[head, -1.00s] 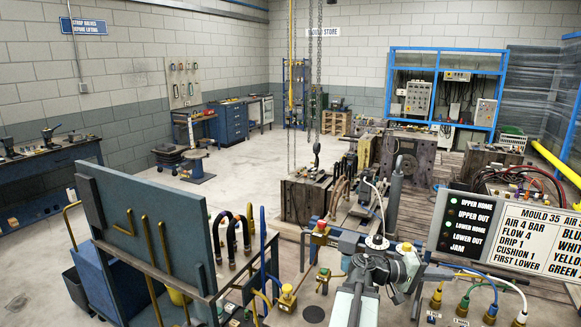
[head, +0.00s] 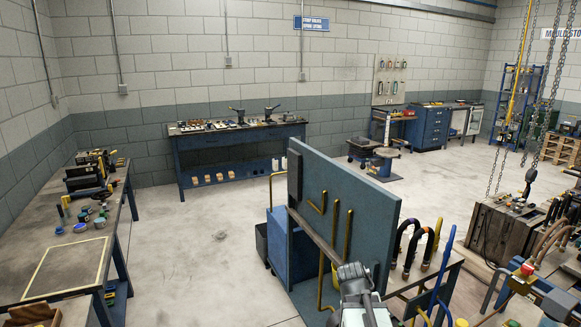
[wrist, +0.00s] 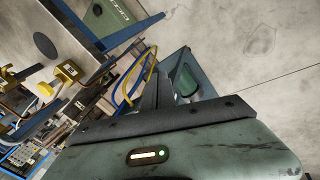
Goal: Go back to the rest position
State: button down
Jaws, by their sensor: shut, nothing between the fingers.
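My arm (head: 358,295) shows at the bottom of the head view, right of centre, in front of the blue panel cart (head: 345,215). My gripper (wrist: 167,88) shows in the wrist view beyond the grey-green wrist housing. Its fingers are shut with nothing held. It is apart from the floor and fittings behind it. No rest mark is visible.
The blue cart with yellow hooks stands close by. A workbench (head: 70,250) with a yellow-outlined area is at left, and a blue tool bench (head: 240,137) stands by the back wall. Hoses and a mould block (head: 500,228) are at right. Floor (head: 190,250) between is clear.

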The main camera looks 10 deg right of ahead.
jog(key=w+a+f+n+y, duration=0.1)
jog(key=a+n+y, duration=0.1)
jog(key=a, duration=1)
jog(key=w+a+n+y, duration=0.1)
jog(key=w+a+y, duration=0.1)
jog(key=a, duration=0.9)
notch_tip(320, 180, down, 23)
jog(key=s+b, duration=0.3)
jog(key=b, duration=1.9)
notch_tip(320, 180, up, 15)
jog(key=p, duration=1.4)
jog(key=shift+w+d, duration=0.2)
jog(key=shift+d, duration=0.2)
jog(key=shift+f, duration=0.1)
jog(key=shift+s, duration=0.1)
